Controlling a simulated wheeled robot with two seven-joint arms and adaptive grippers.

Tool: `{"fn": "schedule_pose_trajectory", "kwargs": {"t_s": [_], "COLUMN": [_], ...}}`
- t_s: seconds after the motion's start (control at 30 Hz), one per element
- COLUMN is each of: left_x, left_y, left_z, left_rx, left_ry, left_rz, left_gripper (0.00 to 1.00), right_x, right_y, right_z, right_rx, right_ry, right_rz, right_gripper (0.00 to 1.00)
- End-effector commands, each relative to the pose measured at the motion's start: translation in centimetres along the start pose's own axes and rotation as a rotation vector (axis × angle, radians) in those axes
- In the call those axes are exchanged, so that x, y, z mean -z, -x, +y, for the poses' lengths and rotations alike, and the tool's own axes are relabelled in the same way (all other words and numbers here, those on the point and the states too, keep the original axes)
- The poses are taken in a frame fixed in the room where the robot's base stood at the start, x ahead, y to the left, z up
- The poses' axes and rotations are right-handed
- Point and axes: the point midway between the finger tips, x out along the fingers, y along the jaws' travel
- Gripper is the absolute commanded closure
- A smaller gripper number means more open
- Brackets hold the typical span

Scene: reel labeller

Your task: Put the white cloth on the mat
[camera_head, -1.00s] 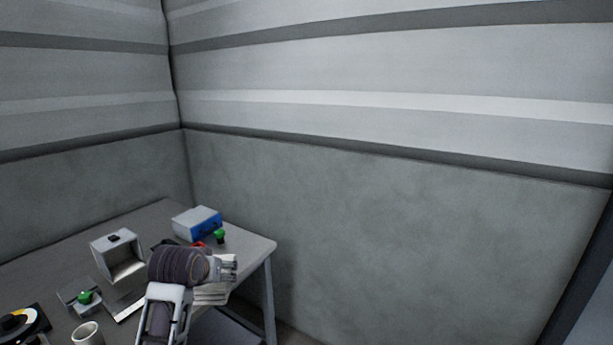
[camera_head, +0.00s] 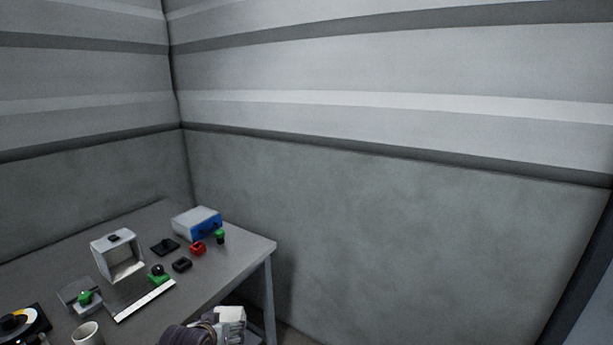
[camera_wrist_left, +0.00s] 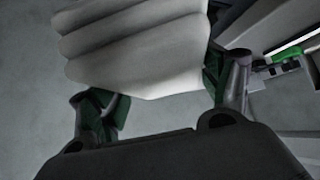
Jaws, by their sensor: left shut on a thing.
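The white cloth (camera_head: 231,313) is a folded, layered stack at the bottom of the head view, beside the table's front right side. It also fills the upper middle of the left wrist view (camera_wrist_left: 140,50). My left gripper (camera_head: 222,325) is shut on it, with one finger on each side of the cloth in the wrist view (camera_wrist_left: 165,95). The cloth appears off the table. I cannot surely tell which thing is the mat. My right gripper is not in view.
On the grey table (camera_head: 215,264) stand a blue-fronted box (camera_head: 197,223), an open-fronted grey housing (camera_head: 118,255), a white strip (camera_head: 146,300), a white cup (camera_head: 87,334) and several small red, green and black parts. The table's right corner is bare.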

Motion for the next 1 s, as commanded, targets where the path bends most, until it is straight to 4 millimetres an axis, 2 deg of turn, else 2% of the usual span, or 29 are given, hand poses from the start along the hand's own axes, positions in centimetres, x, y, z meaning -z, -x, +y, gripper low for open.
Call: {"fn": "schedule_pose_trajectory", "kwargs": {"t_s": [0.23, 0.47, 0.73, 1.0], "left_x": [-3.8, -6.1, -6.6, -6.6], "left_y": [-0.6, -0.9, -0.9, -0.9], "left_z": [0.0, 0.0, 0.0, 0.0], "left_rx": [0.001, 0.001, 0.001, 0.001], "left_ry": [-0.001, -0.001, 0.0, 0.0], "left_rz": [-0.004, -0.002, 0.001, 0.001], "left_gripper": [0.46, 0.46, 0.46, 0.46], "right_x": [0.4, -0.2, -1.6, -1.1], "right_y": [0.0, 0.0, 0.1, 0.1], "right_z": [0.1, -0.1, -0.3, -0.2], "right_rx": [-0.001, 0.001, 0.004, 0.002], "right_ry": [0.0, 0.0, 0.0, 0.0], "right_rz": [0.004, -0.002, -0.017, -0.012], "right_gripper": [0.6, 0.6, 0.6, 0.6]}}
